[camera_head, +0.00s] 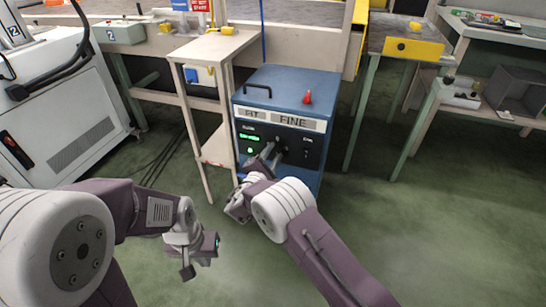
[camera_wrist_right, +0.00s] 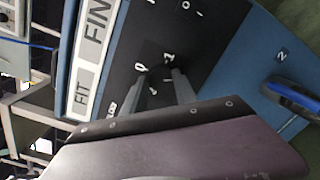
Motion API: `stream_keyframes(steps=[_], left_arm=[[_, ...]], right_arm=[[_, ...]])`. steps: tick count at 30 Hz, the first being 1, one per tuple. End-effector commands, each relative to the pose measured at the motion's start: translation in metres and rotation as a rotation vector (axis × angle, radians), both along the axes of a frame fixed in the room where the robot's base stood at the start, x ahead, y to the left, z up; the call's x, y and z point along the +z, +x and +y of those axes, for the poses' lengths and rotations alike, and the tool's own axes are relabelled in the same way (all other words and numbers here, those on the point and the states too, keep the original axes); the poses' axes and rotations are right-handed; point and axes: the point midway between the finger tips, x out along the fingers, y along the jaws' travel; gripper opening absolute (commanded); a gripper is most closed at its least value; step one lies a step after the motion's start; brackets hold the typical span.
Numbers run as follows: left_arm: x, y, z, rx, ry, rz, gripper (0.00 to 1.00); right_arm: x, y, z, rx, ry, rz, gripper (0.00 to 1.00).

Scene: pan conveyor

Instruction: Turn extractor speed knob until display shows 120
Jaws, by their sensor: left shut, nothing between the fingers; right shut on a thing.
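The blue extractor box (camera_head: 283,88) stands on the floor, with a black front panel under a white strip reading "FIT" and "FINE". A small green display (camera_head: 249,137) is on the panel's left; its digits are too small to read. My right gripper (camera_head: 276,150) reaches the middle of the panel. In the right wrist view its two fingers (camera_wrist_right: 160,84) are shut at the panel, on the speed knob, which they mostly hide. My left gripper (camera_head: 192,262) is shut and empty, low over the floor to the left of the box.
A red knob (camera_head: 308,97) and a black handle (camera_head: 257,88) are on top of the box. A narrow wooden stand (camera_head: 212,45) is close on its left, with cables on the floor. A table with a yellow front (camera_head: 402,47) stands to the right. Green floor in front is open.

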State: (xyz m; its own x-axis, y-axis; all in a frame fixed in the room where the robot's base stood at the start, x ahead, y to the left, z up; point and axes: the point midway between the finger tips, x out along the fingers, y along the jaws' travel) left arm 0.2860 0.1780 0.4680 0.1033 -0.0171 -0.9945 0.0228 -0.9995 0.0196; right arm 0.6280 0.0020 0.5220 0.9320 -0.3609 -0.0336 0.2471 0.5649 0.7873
Motion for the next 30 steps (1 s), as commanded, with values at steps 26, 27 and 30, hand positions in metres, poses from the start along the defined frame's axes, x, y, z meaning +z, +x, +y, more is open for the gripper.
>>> stream_keyframes(steps=[26,27,30], left_arm=[[-0.05,0.0,0.0,0.0,0.0,0.0,0.0],[-0.05,0.0,0.0,0.0,0.0,0.0,0.0],[-0.051,0.0,0.0,0.0,0.0,0.0,0.0]], right_arm=[[-0.002,0.0,-0.001,0.0,0.481,-0.154,0.0],[-0.002,0.0,-0.001,0.0,0.485,-0.156,0.0],[-0.002,0.0,-0.001,0.001,0.492,-0.158,0.0]])
